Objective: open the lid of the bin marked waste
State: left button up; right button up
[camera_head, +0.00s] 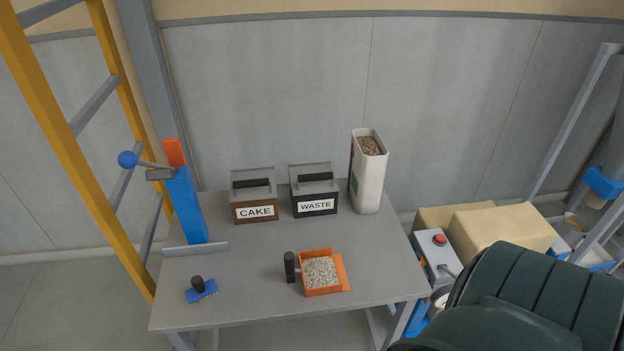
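The bin marked WASTE (314,206) stands at the back of the grey table, right of its middle. It is a dark box with a white label on its front. Its grey lid (312,170) has a black handle bar and looks closed. The similar brown bin marked CAKE (255,212) stands just to its left, with a small gap between them. Its lid also looks closed. Neither of my grippers is in view.
A tall white container of pellets (367,185) stands close right of the waste bin. An orange scoop of pellets (321,273) lies in front. A blue lever stand (186,207) and blue brush (201,291) are left. A dark green ribbed shape (540,300) fills the lower right.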

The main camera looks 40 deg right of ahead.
aim_at(306, 178)
jog(key=i, duration=0.5)
jog(key=z, duration=1.55)
